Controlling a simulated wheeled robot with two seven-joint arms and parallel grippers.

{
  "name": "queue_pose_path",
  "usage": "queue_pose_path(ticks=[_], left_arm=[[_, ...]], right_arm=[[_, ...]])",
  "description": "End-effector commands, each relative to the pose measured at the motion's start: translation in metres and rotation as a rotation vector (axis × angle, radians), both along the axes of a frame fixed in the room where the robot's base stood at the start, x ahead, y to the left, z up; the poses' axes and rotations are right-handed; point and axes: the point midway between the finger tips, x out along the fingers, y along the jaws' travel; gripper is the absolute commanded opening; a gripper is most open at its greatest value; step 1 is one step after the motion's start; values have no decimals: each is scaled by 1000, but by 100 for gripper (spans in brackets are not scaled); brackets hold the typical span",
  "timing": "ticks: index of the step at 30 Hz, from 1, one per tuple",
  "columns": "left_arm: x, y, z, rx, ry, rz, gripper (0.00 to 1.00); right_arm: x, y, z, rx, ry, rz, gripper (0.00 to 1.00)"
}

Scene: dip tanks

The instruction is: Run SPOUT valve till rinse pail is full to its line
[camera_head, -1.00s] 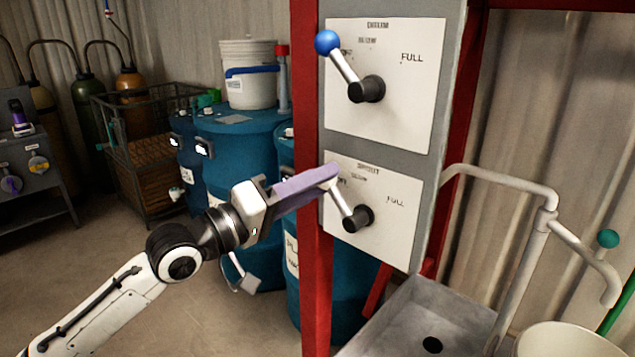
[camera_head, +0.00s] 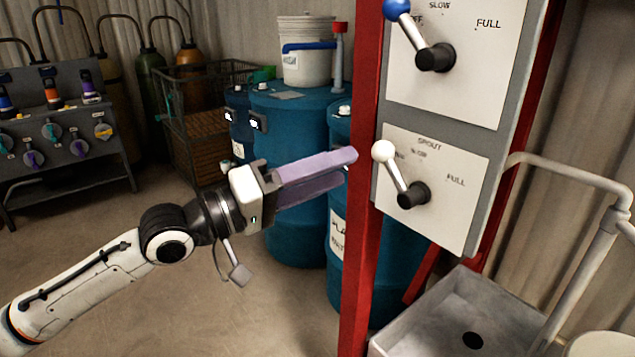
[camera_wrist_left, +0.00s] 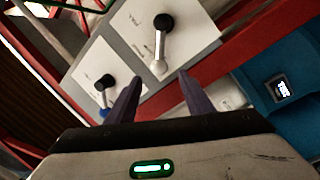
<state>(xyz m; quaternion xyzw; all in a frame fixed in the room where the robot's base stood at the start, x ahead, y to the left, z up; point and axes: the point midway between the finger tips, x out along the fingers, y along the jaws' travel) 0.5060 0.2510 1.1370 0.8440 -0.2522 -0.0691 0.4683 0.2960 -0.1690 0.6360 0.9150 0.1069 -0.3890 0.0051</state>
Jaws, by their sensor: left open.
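The SPOUT valve lever (camera_head: 396,173), with a white knob (camera_head: 383,151), is on the lower white panel (camera_head: 455,210). It tilts up and left, away from the FULL label. My left gripper (camera_head: 352,165) is open and empty, left of the knob and apart from it. In the left wrist view, the white knob (camera_wrist_left: 159,68) lies ahead, between my open left gripper's fingertips (camera_wrist_left: 158,80). The rinse pail is probably the pale rim (camera_head: 597,346) cut off at the bottom right corner; its water level and line are hidden. My right gripper is not in view.
The blue-knobbed lever (camera_head: 418,35) is above on the same board. A red post (camera_head: 362,230) stands beside my left fingers. A grey sink (camera_head: 440,310) and a pale pipe (camera_head: 575,175) are at right. Blue drums (camera_head: 297,130) stand behind my gripper.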

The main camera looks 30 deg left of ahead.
Motion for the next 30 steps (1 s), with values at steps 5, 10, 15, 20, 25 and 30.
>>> queue_pose_path(ticks=[5, 10, 15, 20, 25, 30], left_arm=[[-13, 9, -5, 1, 3, 2, 47], [-19, 11, -4, 1, 2, 1, 47], [-20, 12, -3, 1, -1, 1, 47], [-20, 12, -2, 1, -1, 1, 47], [-20, 12, -3, 0, 0, 1, 47], [-18, 14, -11, 9, 6, 12, 47]], right_arm=[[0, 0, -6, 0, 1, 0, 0], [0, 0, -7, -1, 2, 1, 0], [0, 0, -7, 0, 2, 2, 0], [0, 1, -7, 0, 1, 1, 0], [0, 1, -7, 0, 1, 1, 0], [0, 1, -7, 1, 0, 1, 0]])
